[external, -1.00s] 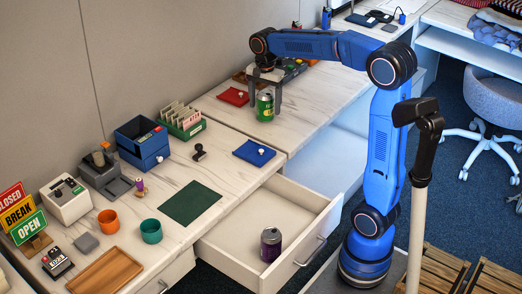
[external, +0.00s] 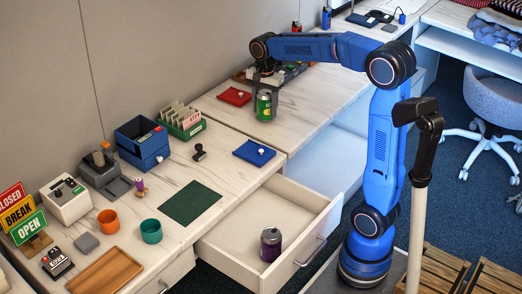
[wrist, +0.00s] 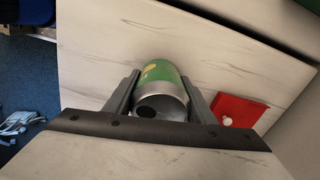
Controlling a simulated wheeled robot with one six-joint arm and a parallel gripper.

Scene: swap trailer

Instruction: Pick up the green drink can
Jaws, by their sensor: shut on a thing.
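The green drink can (external: 264,104) stands upright at the desk's far section, between the blue and red pouches. In the wrist view the can (wrist: 162,75) sits between the two dark fingers, its silver top with a dark opening facing the camera. My gripper (external: 265,96) points down over the can and is shut on it, one finger on each side. I cannot tell whether the can's base touches the desk or is slightly above it.
A red pouch (external: 234,96) lies just left of the can and a blue pouch (external: 254,153) lies in front. An open drawer (external: 285,212) with a purple can (external: 271,244) juts out at the front. A green mat (external: 190,203) lies on the near desk.

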